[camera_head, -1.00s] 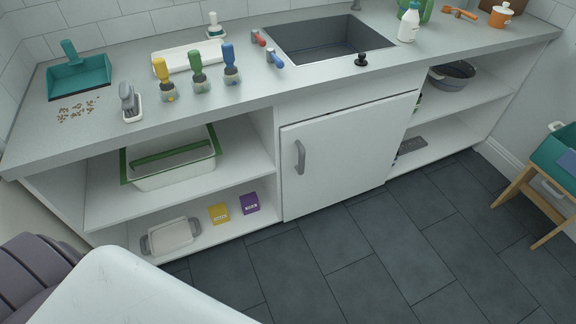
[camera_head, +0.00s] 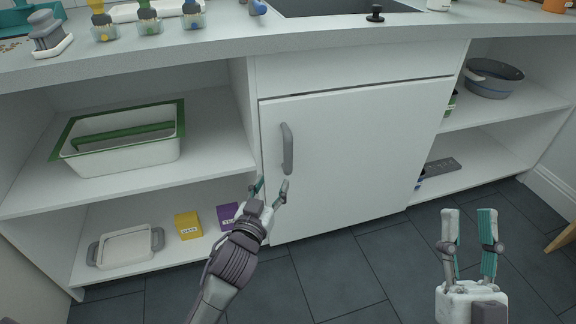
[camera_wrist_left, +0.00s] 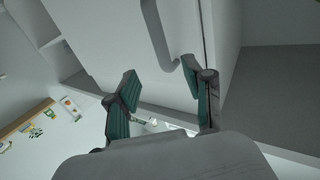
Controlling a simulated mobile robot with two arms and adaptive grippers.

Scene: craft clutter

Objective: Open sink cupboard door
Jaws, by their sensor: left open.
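The white sink cupboard door (camera_head: 355,150) is shut in the middle of the head view. Its grey vertical bar handle (camera_head: 287,148) is near the door's left edge. My left gripper (camera_head: 271,188) is open and empty just below the handle, apart from it. In the left wrist view the handle (camera_wrist_left: 157,35) shows above and between the open fingers (camera_wrist_left: 165,92), with the door (camera_wrist_left: 95,40) behind. My right gripper (camera_head: 469,224) is open and empty in front of the lower right, over the floor.
Open shelves left of the door hold a green-rimmed bin (camera_head: 125,138), a white tray (camera_head: 126,246), a yellow box (camera_head: 188,225) and a purple box (camera_head: 228,215). A grey pan (camera_head: 493,80) sits on the right shelf. Dark floor (camera_head: 345,275) before the door is clear.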

